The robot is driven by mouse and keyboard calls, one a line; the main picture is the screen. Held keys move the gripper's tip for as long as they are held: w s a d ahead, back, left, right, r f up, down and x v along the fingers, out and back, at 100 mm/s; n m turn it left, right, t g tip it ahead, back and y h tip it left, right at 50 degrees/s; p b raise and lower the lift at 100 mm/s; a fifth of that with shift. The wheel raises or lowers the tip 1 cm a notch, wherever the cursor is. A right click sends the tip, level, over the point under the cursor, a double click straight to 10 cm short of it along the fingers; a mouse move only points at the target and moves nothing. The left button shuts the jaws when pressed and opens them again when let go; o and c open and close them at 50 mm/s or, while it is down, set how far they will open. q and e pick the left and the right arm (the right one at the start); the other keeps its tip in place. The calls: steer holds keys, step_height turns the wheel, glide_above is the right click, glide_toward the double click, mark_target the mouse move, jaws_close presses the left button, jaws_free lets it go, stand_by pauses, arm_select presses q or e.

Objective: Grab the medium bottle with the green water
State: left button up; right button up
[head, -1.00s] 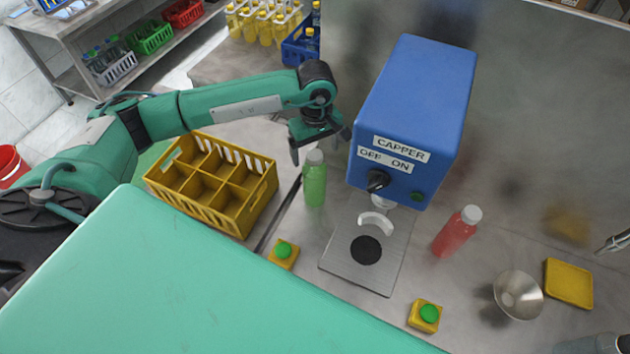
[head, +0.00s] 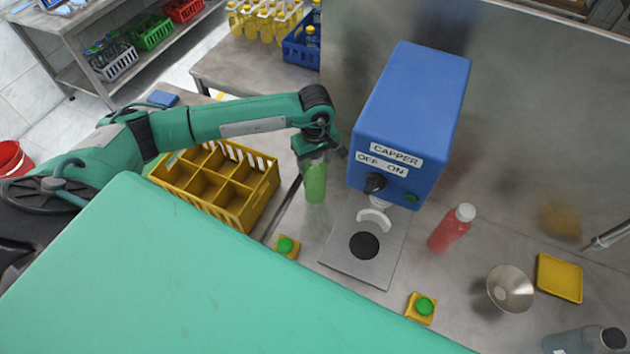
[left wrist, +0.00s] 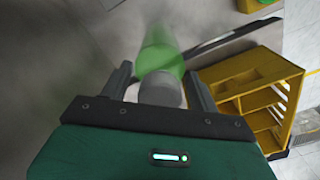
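The bottle with green water (head: 315,184) stands upright on the steel table, left of the blue capper machine (head: 415,120). My left gripper (head: 316,158) is at its top, pointing down and hiding its cap in the head view. In the left wrist view, the grey cap (left wrist: 161,90) sits between the two spread fingers of the gripper (left wrist: 158,84), with a visible gap on the left side. The green body (left wrist: 160,52) lies beyond the cap and looks blurred. My right gripper is not in view.
An empty yellow crate (head: 262,205) stands left of the bottle. A red bottle (head: 452,228) stands right of the capper. Two green-button boxes (head: 286,247) (head: 421,308), a metal funnel (head: 510,289), a yellow tray (head: 559,278) and a grey bottle (head: 572,342) are also on the table.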

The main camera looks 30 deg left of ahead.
arm_select(q)
jaws_close()
steer(key=shift+r, duration=0.15)
